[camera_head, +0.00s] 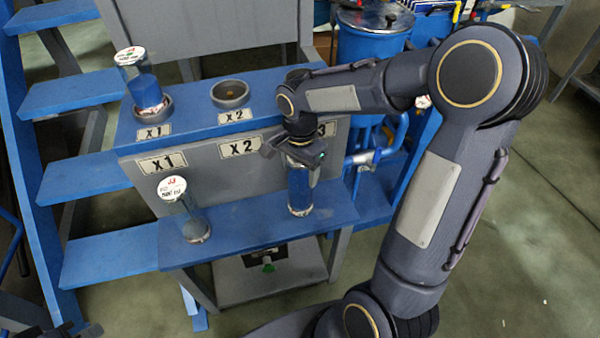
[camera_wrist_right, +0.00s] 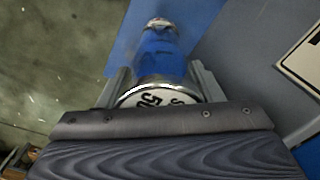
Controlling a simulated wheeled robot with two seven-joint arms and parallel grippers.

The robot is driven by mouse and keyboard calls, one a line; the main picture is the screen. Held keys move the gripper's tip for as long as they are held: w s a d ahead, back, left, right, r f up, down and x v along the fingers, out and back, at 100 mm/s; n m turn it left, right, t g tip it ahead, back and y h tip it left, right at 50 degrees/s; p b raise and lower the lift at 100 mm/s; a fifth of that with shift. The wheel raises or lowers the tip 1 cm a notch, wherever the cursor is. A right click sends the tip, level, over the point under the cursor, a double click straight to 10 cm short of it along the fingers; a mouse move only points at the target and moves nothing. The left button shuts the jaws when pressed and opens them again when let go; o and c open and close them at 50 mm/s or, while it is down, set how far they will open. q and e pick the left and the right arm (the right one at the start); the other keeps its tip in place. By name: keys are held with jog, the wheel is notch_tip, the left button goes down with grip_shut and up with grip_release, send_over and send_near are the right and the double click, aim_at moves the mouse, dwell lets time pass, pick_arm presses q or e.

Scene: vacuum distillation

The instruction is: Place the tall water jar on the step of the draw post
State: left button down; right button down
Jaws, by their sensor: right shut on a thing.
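My right gripper (camera_head: 297,155) is shut on a tall jar of blue water (camera_head: 300,190), gripping it near its lid. The jar is upright over the right part of the low blue step (camera_head: 255,228) at the front of the post. Its base looks at or very near the step surface; I cannot tell if it touches. In the right wrist view the jar (camera_wrist_right: 160,55) sits between the fingers, its white lid partly hidden by the gripper body. My left gripper (camera_head: 78,330) shows only as a dark shape at the bottom left edge, and its jaws are unclear.
Another jar (camera_head: 190,215) with a white lid stands on the step's left. A blue-filled jar (camera_head: 146,92) stands in the X1 ring on the upper shelf. The X2 ring (camera_head: 230,94) is empty. Blue stairs (camera_head: 75,180) are at left, a blue drum (camera_head: 365,45) behind.

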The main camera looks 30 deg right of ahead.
jog(key=shift+f, duration=0.6)
jog(key=shift+f, duration=0.15)
jog(key=shift+c, duration=2.1)
grip_release()
